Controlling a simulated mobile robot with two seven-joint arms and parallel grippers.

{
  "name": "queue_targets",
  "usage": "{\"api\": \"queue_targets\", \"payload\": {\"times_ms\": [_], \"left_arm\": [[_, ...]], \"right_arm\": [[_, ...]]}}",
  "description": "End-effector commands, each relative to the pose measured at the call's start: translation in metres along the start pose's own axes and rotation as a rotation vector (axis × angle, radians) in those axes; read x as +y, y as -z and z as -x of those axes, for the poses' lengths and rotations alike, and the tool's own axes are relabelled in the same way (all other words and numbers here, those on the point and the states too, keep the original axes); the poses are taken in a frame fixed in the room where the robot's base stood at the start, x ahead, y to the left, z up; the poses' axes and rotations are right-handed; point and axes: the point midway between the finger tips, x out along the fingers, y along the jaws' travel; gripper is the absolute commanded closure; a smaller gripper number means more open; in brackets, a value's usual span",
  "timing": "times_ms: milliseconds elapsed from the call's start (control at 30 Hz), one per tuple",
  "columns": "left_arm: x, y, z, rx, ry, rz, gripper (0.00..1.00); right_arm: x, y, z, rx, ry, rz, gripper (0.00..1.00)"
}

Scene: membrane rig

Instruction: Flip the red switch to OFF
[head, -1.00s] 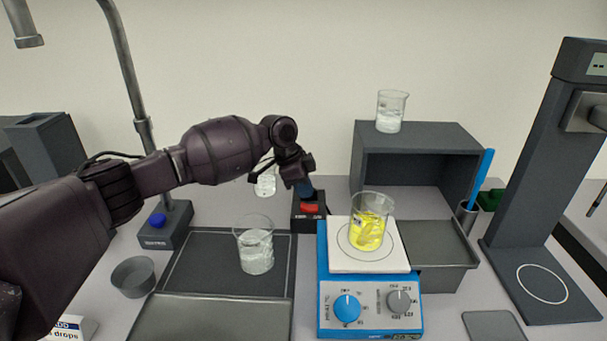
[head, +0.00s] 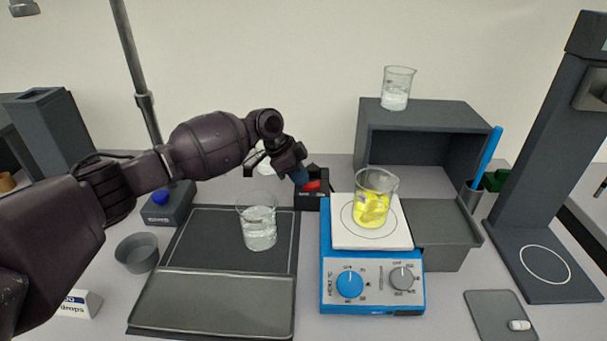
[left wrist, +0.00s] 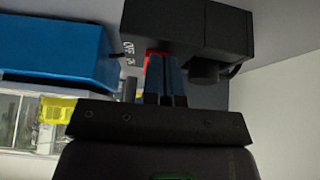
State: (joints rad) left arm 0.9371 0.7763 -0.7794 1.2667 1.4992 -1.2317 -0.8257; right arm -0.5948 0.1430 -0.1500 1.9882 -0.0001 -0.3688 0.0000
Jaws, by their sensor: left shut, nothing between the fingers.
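The red switch (head: 312,186) sits on a small black box (head: 311,202) behind the tray and left of the blue hotplate. My left gripper (head: 300,178) is shut and empty, with its fingertips at the left side of the red rocker. In the left wrist view, the closed fingers (left wrist: 163,75) reach up to the switch box (left wrist: 190,30), and a thin strip of the red switch (left wrist: 155,53) shows beyond the tips. Whether the tips touch the rocker, and which way it is tilted, I cannot tell. My right gripper is not in view.
A blue hotplate (head: 372,299) carrying a beaker of yellow liquid (head: 371,209) stands right of the switch. A beaker of clear liquid (head: 259,228) stands on the dark tray (head: 205,228) in front. A grey shelf (head: 425,115) is behind right.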

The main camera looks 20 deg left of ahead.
Motion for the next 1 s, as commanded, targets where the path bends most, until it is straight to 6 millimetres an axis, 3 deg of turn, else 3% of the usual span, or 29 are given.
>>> {"api": "queue_targets", "payload": {"times_ms": [1000], "left_arm": [[0.000,0.019,0.001,-0.005,0.002,-0.004,1.00]], "right_arm": [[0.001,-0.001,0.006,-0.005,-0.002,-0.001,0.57]]}}
